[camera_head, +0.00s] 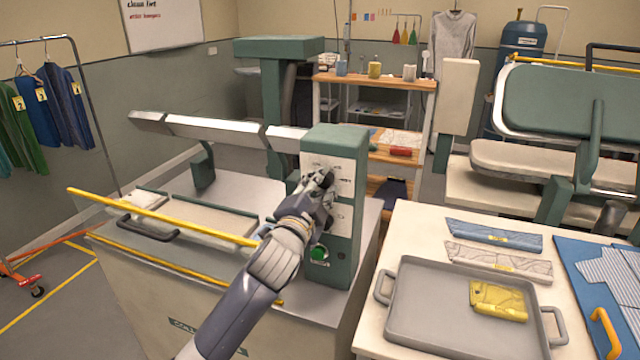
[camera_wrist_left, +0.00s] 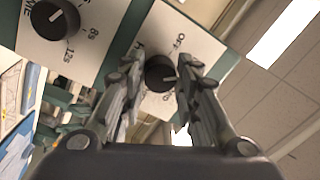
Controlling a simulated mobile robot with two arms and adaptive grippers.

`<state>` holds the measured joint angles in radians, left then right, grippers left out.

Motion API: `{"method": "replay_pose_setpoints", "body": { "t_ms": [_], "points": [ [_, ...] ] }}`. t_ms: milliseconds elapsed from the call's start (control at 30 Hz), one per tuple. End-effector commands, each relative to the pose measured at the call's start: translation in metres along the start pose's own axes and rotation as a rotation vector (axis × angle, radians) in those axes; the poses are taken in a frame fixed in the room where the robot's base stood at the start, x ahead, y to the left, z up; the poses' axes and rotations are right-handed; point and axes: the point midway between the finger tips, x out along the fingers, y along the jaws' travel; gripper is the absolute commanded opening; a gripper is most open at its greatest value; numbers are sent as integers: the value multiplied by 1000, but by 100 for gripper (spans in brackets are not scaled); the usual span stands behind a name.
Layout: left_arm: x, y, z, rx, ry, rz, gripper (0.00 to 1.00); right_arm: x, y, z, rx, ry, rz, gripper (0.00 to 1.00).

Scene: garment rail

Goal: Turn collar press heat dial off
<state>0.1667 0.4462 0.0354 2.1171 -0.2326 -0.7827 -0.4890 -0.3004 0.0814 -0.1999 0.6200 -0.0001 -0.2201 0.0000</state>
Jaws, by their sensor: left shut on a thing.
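The collar press's green control box (camera_head: 345,240) stands upright at the middle of the head view, with a white label panel on its front. My left gripper (camera_head: 322,180) reaches up to the upper part of this panel and covers part of it. In the left wrist view, a round black dial (camera_wrist_left: 160,73) sits between the fingers of my left gripper (camera_wrist_left: 158,82), which is shut on it. An "OFF" mark is printed beside the dial, and a short light pointer line shows on its face, pointing away from "OFF". My right gripper is not in view.
A second black dial (camera_wrist_left: 55,19), marked in seconds, sits close by on the panel. A green button (camera_head: 319,253) is low on the box. A yellow bar (camera_head: 160,215) runs along the press front. A table with a grey tray (camera_head: 420,318) stands at right.

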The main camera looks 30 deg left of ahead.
Motion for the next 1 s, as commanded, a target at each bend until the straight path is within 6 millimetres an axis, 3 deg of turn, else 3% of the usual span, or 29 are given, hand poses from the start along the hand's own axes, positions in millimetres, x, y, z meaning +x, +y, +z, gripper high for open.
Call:
{"method": "replay_pose_setpoints", "body": {
  "t_ms": [600, 1000],
  "points": [
    [0, 0, -2, -580, -38, 9, 6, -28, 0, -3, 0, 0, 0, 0],
    [0, 2, -2, -831, -54, 12, 6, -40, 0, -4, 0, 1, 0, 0]
  ]
}}
